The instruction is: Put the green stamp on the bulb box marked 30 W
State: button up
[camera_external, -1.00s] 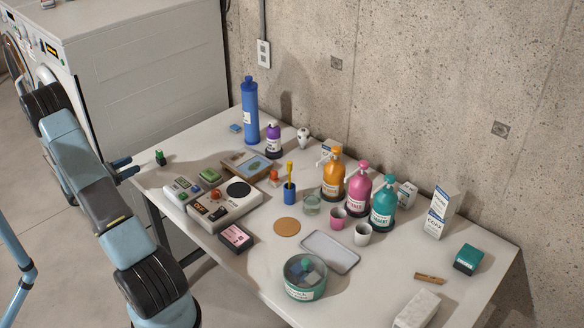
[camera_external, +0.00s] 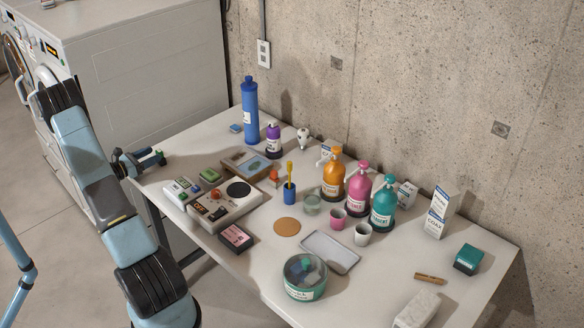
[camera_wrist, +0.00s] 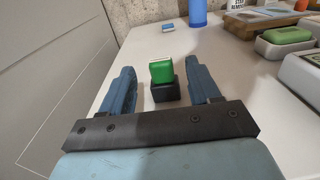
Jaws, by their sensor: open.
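The green stamp (camera_wrist: 162,69), a green block on a black base, stands upright on the table's left end. In the wrist view it is between my open fingers (camera_wrist: 162,79), with a gap to each side and no contact visible. In the external view my gripper (camera_external: 151,160) partly hides the stamp (camera_external: 160,155). No 30 W mark is readable.
A grey device (camera_external: 226,205) with a black disc, a wooden tray (camera_external: 235,161) and a blue bottle (camera_external: 250,112) stand right of the stamp. Pump bottles (camera_external: 384,207) line the back. A washing machine (camera_external: 150,70) stands left, a concrete wall behind.

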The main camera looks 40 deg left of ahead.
aim_at(152, 150)
jog(key=w, duration=0.4)
jog(key=shift+w+d+r, duration=0.1)
jog(key=shift+r, duration=0.05)
jog(key=shift+c, duration=0.3)
grip_shut()
jog(key=shift+r, duration=0.1)
